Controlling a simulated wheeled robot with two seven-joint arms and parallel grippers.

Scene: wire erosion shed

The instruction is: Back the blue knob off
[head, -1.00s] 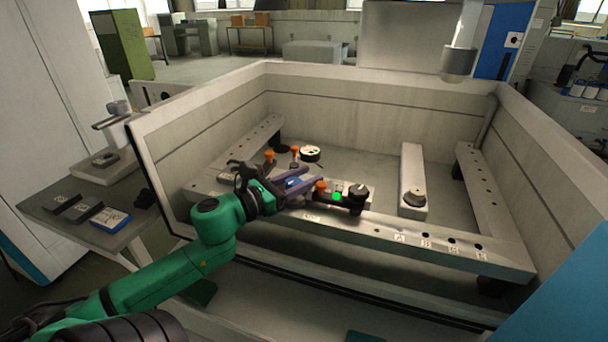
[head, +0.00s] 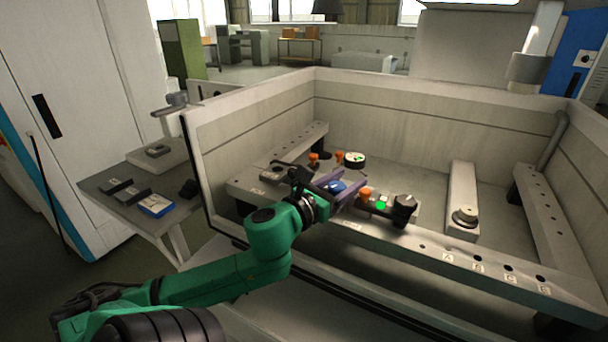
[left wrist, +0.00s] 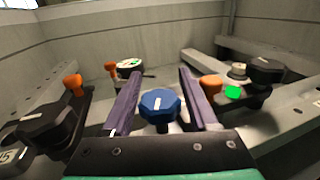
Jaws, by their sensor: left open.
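The blue knob (left wrist: 160,106) with a white mark on top sits between the fingers of my left gripper in the left wrist view. It also shows small in the head view (head: 337,186), partly hidden by the fingers. My left gripper (head: 345,188) is open, its two purple fingers on either side of the knob. In the left wrist view (left wrist: 157,98) a gap shows between the knob and each finger; whether the fingers are level with the knob I cannot tell. My right gripper is in neither view.
Orange knobs (head: 314,159) stand just behind the gripper. A lit green button (head: 381,205) and a black knob (head: 404,204) are to its right on the rail. The tank wall (head: 205,150) rises at left. A side table (head: 140,215) holds small blocks.

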